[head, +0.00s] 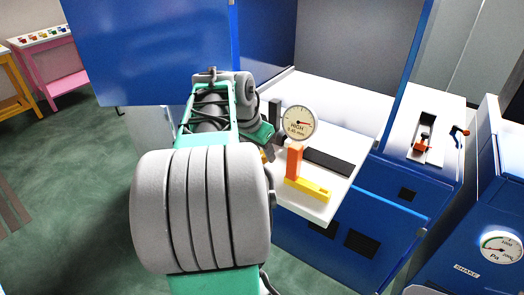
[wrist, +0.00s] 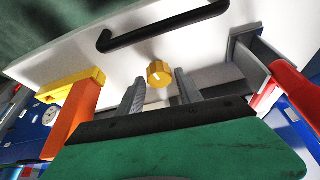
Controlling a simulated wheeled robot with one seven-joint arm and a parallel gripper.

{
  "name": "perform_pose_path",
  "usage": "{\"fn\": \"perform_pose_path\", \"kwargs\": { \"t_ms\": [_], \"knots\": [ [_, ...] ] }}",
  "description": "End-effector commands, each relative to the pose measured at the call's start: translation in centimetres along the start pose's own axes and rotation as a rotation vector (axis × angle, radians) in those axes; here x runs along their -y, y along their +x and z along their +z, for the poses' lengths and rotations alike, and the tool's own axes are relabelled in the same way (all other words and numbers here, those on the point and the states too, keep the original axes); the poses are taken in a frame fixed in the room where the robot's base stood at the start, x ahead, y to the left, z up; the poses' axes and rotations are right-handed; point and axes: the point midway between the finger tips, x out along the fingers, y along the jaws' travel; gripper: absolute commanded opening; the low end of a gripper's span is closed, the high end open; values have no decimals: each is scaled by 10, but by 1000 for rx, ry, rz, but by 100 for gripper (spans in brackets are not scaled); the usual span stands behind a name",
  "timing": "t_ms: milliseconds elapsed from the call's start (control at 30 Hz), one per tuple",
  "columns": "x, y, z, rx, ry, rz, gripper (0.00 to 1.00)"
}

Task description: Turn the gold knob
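The gold knob (wrist: 159,73) sits on the white panel in the wrist view, with a pale mark on its face. My gripper (wrist: 160,84) has its two grey fingers apart, one on each side of the knob. The knob shows between the fingertips and slightly beyond them; I cannot tell whether either finger touches it. In the head view my arm reaches to the white worktop, and my fingers are mostly hidden behind my own wrist. A small gold patch shows there at the wrist's edge, too little to be sure that it is the knob.
A black handle (wrist: 160,26) lies beyond the knob. An orange post (head: 294,160) on a yellow base (head: 308,188) stands close by. A round gauge (head: 299,123) and a black strip (head: 328,162) are on the worktop. A red part (wrist: 287,85) is at the wrist view's right.

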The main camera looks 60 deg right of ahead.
Motion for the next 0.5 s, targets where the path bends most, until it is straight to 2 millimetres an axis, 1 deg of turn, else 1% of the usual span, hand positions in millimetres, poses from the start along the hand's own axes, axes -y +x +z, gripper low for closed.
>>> {"fn": "perform_pose_path", "kwargs": {
  "t_ms": [33,67,400,500],
  "knots": [
    [0,0,0,0,0,0,37],
    [0,0,0,0,0,0,35],
    [0,0,0,0,0,0,7],
    [0,0,0,0,0,0,0]
  ]
}}
